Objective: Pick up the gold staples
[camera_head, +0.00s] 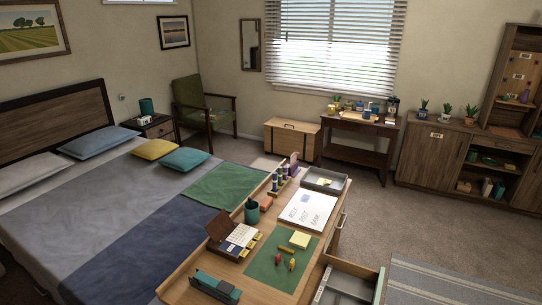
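I cannot single out the gold staples for certain at this size. A small tan-orange strip (286,249) lies on the green desk blotter (262,274), next to a yellow pad (300,239). Two small red and yellow items (292,263) are nearer the front of the blotter. A dark teal device, perhaps a stapler (216,287), lies at the desk's front left. Neither of my grippers is in view.
The wooden desk (180,290) also carries a calendar box (236,240), a dark cup (252,212), a white board (308,212) and a grey tray (325,180). An open drawer (372,287) juts out at the right.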

